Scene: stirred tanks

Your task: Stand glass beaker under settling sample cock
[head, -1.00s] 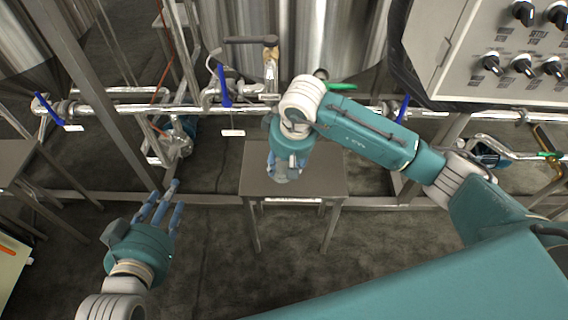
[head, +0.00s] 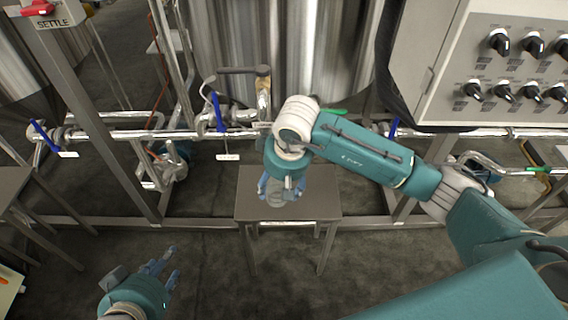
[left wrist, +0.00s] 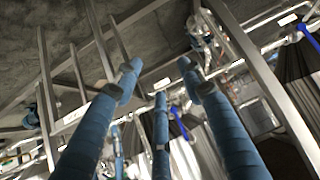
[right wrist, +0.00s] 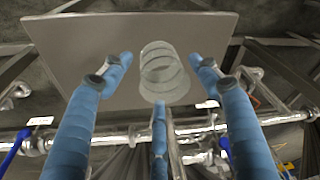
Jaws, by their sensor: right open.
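A clear glass beaker (right wrist: 162,72) stands on the small grey table (head: 250,206), seen between my right gripper's fingers in the right wrist view. My right gripper (head: 280,190) is open over the table, its blue fingers spread on both sides of the beaker; it also shows in the right wrist view (right wrist: 160,75). In the head view the hand largely hides the beaker. My left gripper (head: 165,262) is open and empty at the lower left, away from the table. A valve with a tan body (head: 263,88) and grey lever is on the pipework behind; I cannot tell which fitting is the settling sample cock.
A horizontal pipe (head: 110,134) with blue-handled valves (head: 217,110) runs behind the table, before steel tanks (head: 295,50). A control box (head: 490,75) with knobs is at right. The floor in front is clear.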

